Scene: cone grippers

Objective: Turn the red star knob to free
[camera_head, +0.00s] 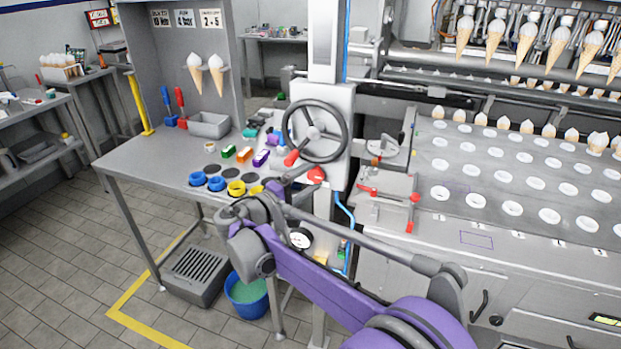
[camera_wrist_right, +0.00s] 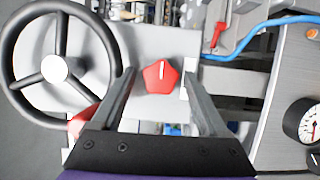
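The red star knob (camera_wrist_right: 160,77) is in the middle of the right wrist view, on a pale plate, with a short white mark on its face pointing up in that picture. It also shows small in the head view (camera_head: 317,174), below the handwheel. My right gripper (camera_wrist_right: 159,72) is open and empty. Its two fingers stand to the left and right of the knob in the wrist view, with gaps on both sides. I cannot tell how far the fingertips are from the plate. In the head view my right gripper (camera_head: 297,180) is beside the knob. My left gripper is not in view.
The handwheel (camera_head: 315,131) with a red handle (camera_head: 291,158) is close to my gripper; it also shows in the wrist view (camera_wrist_right: 57,68). A blue hose (camera_wrist_right: 250,47) and a gauge (camera_wrist_right: 304,119) lie to the right there. A bench (camera_head: 150,158) with rings and blocks stands left.

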